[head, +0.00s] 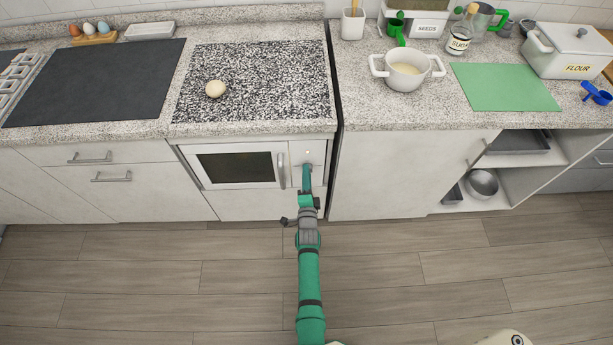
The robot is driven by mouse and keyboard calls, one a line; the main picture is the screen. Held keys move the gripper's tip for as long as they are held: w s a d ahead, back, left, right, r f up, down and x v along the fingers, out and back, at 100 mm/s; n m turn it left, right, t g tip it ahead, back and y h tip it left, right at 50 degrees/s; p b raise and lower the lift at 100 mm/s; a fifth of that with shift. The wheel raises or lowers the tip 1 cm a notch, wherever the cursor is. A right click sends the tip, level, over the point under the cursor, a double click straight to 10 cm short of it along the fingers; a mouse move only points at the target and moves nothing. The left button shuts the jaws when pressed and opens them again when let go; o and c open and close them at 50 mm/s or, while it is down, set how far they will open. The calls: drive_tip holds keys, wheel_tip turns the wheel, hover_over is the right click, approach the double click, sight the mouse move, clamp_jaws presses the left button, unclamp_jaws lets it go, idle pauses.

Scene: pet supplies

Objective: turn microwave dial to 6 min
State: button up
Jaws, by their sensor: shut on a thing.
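The microwave (205,181) is built into the white cabinet front below the speckled counter, with a dark glass door and a vertical handle on the door's right side. Its narrow control panel (296,149) is right of the handle, with a small light spot near the top. My gripper (307,172) reaches up to this panel from below and is shut on the dial. The dial is hidden behind the gripper, so its marks and setting cannot be read.
A dough ball (216,89) lies on the speckled board (270,60) above the microwave. A white pot (406,82), a green mat (506,87) and a flour box (567,58) stand right on the counter. Open shelves (540,173) are at right. The wooden floor (150,280) is clear.

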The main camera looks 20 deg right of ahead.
drive_tip(key=shift+r+m+y, duration=0.1)
drive_tip(key=shift+m+y, duration=0.2)
drive_tip(key=shift+m, duration=1.9)
drive_tip(key=o, duration=1)
drive_tip(key=shift+o, duration=0.2)
drive_tip(key=v, duration=1)
drive_tip(key=shift+s, duration=0.3)
drive_tip(key=shift+s, duration=0.15)
